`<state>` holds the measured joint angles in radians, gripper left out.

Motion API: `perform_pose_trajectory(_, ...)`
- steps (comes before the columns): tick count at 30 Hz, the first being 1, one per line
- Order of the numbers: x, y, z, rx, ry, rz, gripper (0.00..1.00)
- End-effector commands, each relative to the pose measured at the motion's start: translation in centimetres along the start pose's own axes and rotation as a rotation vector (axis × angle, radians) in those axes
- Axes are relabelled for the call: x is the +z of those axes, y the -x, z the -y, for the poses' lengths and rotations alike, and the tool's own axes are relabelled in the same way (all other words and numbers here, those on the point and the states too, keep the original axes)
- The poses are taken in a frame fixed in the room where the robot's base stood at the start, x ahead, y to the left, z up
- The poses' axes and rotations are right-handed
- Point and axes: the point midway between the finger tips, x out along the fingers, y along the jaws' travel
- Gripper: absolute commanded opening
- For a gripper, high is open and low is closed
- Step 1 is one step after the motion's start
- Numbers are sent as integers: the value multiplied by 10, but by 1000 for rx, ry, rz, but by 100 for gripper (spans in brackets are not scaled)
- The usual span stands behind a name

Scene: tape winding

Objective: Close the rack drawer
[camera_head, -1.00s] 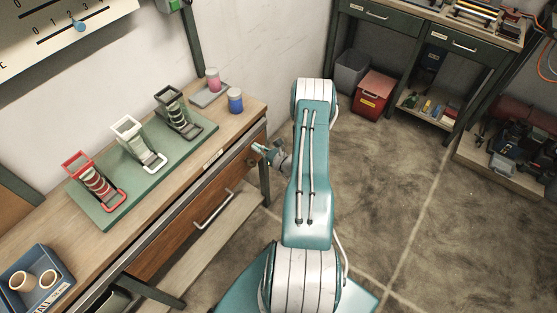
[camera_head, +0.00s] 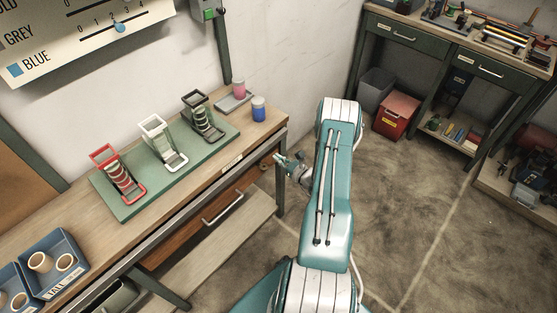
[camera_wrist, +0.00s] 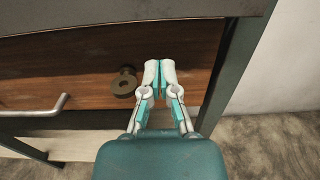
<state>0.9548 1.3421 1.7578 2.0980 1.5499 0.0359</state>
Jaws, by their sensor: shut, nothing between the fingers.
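The rack drawer (camera_head: 195,228) has a brown wooden front and a silver bar handle (camera_head: 222,208), under the bench top. In the wrist view the drawer front (camera_wrist: 65,75) fills the middle, with the handle (camera_wrist: 36,108) at the left. A round dark metal fitting (camera_wrist: 123,84) is on the front near its right end. My gripper (camera_wrist: 159,68) is shut and empty, over the right part of the front. In the head view my gripper (camera_head: 279,160) is by the bench's right end. I cannot tell whether it touches the front or how far out the drawer is.
The bench top (camera_head: 150,228) carries a green board (camera_head: 133,208) with red, white and black racks, a blue jar (camera_head: 258,110), a pink jar (camera_head: 239,88) and blue trays (camera_head: 75,283). A bench leg (camera_wrist: 229,65) stands right of the drawer. Floor (camera_head: 400,215) is open to the right.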

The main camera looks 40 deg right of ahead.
Motion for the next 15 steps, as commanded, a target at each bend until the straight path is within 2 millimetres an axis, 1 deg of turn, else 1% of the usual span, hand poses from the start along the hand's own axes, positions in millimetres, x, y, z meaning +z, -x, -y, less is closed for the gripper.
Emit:
perform_pose_trajectory(1, 0, 12, 1, -5, -3, -2, 0)
perform_pose_trajectory(9, -2, 66, 3, -7, -8, -1, 0)
perform_pose_trajectory(12, -1, 82, 2, -6, -6, -1, 0)
perform_pose_trajectory(15, -1, 93, 1, -5, -6, -1, 0)
